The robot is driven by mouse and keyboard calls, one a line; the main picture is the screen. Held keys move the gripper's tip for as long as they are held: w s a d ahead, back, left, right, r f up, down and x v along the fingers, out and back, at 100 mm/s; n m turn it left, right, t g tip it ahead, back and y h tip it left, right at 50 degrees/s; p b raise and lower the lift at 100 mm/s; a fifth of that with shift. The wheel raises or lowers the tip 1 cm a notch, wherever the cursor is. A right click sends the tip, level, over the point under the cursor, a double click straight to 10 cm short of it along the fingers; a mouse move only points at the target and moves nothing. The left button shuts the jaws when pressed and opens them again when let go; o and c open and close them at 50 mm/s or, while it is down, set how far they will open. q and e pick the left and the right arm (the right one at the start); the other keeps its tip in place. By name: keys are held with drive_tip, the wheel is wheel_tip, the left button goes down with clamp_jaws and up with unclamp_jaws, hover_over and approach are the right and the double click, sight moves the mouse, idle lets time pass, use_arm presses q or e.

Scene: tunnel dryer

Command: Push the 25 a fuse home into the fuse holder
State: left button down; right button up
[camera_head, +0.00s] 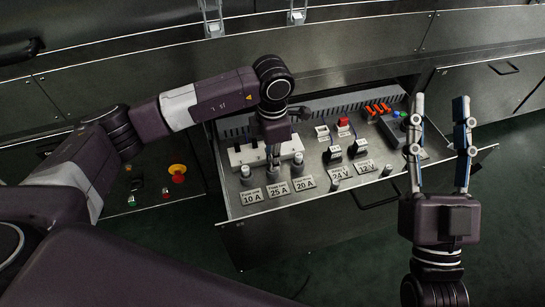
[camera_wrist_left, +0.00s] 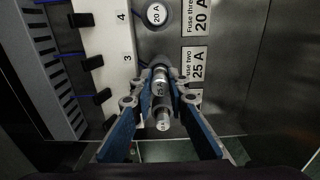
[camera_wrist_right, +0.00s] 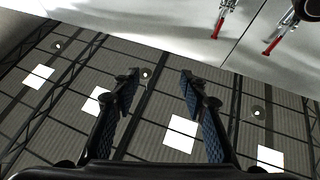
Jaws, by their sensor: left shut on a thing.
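The 25 A fuse (camera_wrist_left: 160,88) is a silver cylinder gripped between the blue-padded fingers of my left gripper (camera_wrist_left: 160,78) in the left wrist view. In the head view, my left gripper (camera_head: 272,160) points down at the drawer panel, behind the 25 A label (camera_head: 278,189). A dark round holder (camera_wrist_left: 159,62) shows beside the fuse near the 25 A plate (camera_wrist_left: 194,64); how deep the fuse sits in it, I cannot tell. My right gripper (camera_head: 440,103) is open and empty, raised at the right; its spread fingers also show in the right wrist view (camera_wrist_right: 160,76).
The 20 A fuse (camera_head: 297,160) and 10 A fuse (camera_head: 246,173) stand on either side. A white numbered block (camera_head: 240,156) lies just behind. Switches and plugs (camera_head: 357,148) fill the panel's right part.

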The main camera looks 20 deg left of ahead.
use_arm(q)
drive_tip(key=shift+f, duration=0.35)
use_arm(e)
drive_tip(key=shift+s+d+r+t, duration=0.1)
drive_tip(key=shift+s+r+t, duration=0.5)
drive_tip(key=shift+s+r, duration=0.25)
drive_tip(key=shift+r, duration=0.15)
use_arm(q)
drive_tip(key=shift+f+b, duration=0.4)
drive_tip(key=shift+b, duration=0.1)
use_arm(e)
drive_tip(key=shift+s+d+r+t+y, duration=0.1)
drive_tip(key=shift+s+r+t+y, duration=0.5)
drive_tip(key=shift+s+r, duration=0.3)
drive_tip(key=shift+s, duration=0.15)
